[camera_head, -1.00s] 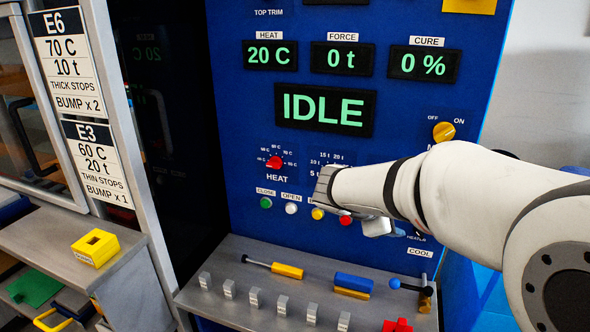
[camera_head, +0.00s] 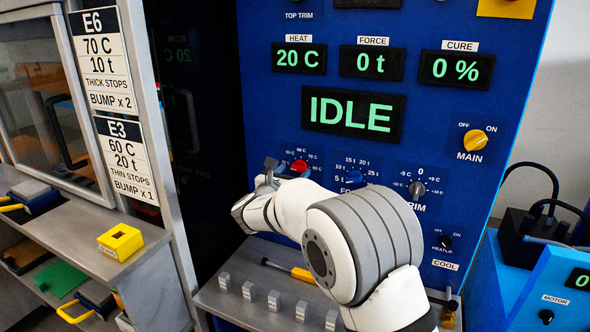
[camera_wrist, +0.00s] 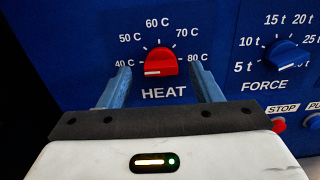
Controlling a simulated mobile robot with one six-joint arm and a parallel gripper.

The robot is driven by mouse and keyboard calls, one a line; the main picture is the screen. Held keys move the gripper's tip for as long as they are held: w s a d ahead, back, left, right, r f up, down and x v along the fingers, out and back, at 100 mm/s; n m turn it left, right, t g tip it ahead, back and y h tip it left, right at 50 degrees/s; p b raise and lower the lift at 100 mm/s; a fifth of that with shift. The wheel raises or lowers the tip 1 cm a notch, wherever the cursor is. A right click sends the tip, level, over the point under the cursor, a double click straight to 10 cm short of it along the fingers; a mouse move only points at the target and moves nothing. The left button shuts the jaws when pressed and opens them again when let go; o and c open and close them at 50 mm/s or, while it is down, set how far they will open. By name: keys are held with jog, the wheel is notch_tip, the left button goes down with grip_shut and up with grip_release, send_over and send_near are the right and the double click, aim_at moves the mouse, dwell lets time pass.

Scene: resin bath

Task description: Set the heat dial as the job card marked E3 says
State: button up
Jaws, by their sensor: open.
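The job card E3 (camera_head: 127,160) on the left post reads 60 C, 20 t, thin stops, bump x 1. The red heat dial (camera_wrist: 160,61) shows in the wrist view, with marks around it from 40 C to 80 C; 60 C is at the top. A short white line lies low and left on the knob. The dial also shows in the head view (camera_head: 299,166), partly behind my gripper. My gripper (camera_wrist: 163,76) is open, with one finger on each side of the dial in the picture. I cannot tell whether they touch it.
The heat display (camera_head: 298,58) reads 20 C and the status display (camera_head: 353,110) reads IDLE. The blue force dial (camera_wrist: 281,55) is right of the heat dial. A stop button (camera_wrist: 279,124) is below it. A shelf (camera_head: 240,300) with small blocks juts out below.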

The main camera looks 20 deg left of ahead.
jog(key=shift+w+d, duration=0.1)
jog(key=shift+w, duration=0.7)
jog(key=shift+c, duration=0.6)
